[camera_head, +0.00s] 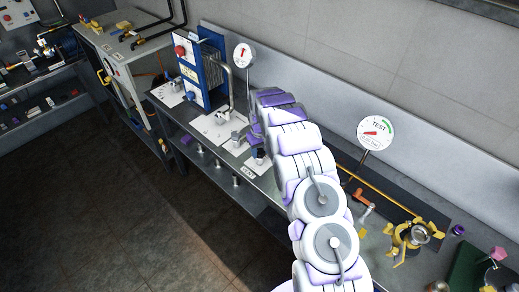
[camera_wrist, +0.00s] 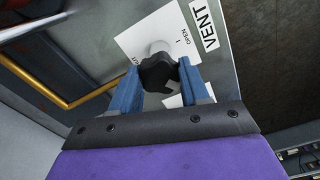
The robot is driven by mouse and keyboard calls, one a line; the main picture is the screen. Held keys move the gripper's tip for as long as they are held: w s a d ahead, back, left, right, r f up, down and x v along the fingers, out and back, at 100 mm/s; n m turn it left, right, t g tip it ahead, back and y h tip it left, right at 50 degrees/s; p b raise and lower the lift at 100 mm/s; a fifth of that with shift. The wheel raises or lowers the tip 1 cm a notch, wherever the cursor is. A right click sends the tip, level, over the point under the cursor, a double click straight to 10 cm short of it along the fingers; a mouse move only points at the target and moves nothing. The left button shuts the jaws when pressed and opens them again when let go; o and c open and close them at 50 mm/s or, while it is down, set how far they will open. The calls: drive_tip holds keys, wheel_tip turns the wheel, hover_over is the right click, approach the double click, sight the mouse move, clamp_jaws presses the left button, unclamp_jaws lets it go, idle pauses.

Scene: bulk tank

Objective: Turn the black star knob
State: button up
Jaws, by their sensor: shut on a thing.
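The black star knob (camera_wrist: 160,73) sits on a pale round stem in front of a white label plate (camera_wrist: 140,40) in the wrist view. The plate carries the word OPEN, and a separate VENT label (camera_wrist: 203,24) is beside it. My gripper (camera_wrist: 158,80) has its two blue fingers on either side of the knob and is shut on it.
A gauge marked TEST (camera_head: 375,133) stands on the right of the bench, with yellow fittings (camera_head: 408,238) near it. A smaller gauge (camera_head: 243,56) and a blue plate unit (camera_head: 208,68) stand left of my arm. A yellow pipe (camera_wrist: 40,84) runs close by in the wrist view.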

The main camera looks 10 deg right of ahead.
sight(260, 151)
drive_tip(key=shift+w+r+n+p, duration=0.1)
drive_tip(key=shift+n+p, duration=0.2)
drive_tip(key=shift+n, duration=0.85)
drive_tip(key=shift+w+r+n+p, duration=0.1)
drive_tip(key=shift+n+p, duration=0.2)
drive_tip(key=shift+n, duration=0.85)
drive_tip(key=o, duration=0.8)
drive_tip(key=shift+f, duration=0.1)
drive_tip(key=shift+o, duration=1.3)
drive_tip(key=shift+s, duration=0.1)
wheel_tip(260, 151, up, 17)
